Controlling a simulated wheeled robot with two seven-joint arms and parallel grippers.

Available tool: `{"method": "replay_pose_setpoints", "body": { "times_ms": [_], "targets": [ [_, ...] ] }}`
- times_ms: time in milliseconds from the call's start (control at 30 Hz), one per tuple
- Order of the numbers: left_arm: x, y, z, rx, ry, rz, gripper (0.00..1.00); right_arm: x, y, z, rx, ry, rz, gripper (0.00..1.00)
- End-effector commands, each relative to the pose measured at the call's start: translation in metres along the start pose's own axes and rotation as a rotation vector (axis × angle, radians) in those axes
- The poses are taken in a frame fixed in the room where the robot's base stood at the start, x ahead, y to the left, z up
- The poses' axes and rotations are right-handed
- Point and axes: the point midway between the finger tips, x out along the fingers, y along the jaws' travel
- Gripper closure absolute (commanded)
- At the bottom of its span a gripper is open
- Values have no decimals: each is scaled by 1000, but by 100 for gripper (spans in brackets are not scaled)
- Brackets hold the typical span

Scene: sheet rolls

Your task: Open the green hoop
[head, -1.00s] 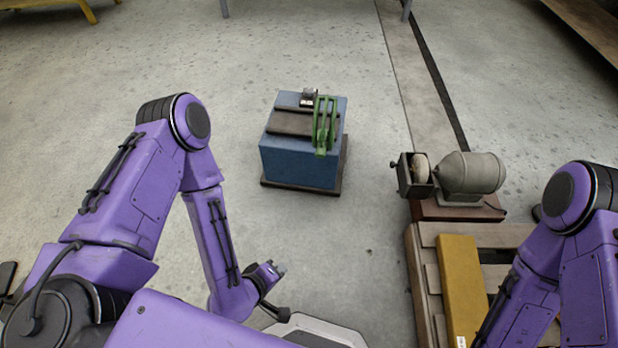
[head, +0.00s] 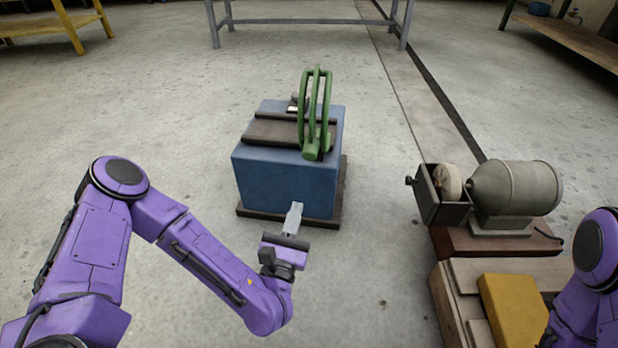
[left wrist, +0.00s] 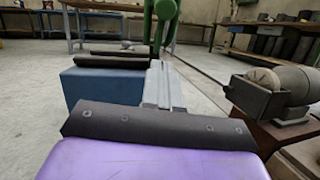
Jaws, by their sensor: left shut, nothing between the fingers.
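The green hoop (head: 315,112) stands upright on the right part of a blue box-shaped machine (head: 286,182) with dark rails on top. In the left wrist view the hoop's lower part (left wrist: 163,20) shows at the top, beyond the fingers. My left gripper (head: 296,208) is shut and empty, in front of the blue machine and lower than the hoop in the picture. Its fingers also show in the left wrist view (left wrist: 158,85), pointing towards the machine and hoop, apart from the hoop. My right gripper is out of view; only part of my right arm shows.
A grey bench grinder (head: 515,190) stands on a brown base at the right, by a pallet with a yellow block (head: 515,308). A grey table frame (head: 310,20) and yellow shelf (head: 62,22) are at the back. Floor left of the machine is clear.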

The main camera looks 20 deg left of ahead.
Motion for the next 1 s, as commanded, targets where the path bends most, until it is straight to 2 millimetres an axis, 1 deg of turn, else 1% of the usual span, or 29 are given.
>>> {"method": "replay_pose_setpoints", "body": {
  "times_ms": [33,267,400,500,600,900,967,1000],
  "targets": [
    [11,1,2,3,-6,2,100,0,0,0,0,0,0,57],
    [60,1,-1,3,-1,4,100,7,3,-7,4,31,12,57],
    [77,0,16,0,-1,1,100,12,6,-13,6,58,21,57],
    [84,0,23,2,1,0,100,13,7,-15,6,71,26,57],
    [87,-1,27,2,2,-2,100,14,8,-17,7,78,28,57],
    [88,-1,28,2,3,-3,100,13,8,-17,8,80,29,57],
    [89,-1,31,2,7,-3,100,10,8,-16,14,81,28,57],
    [90,-1,34,1,13,-4,100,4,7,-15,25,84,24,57]
  ]
}}
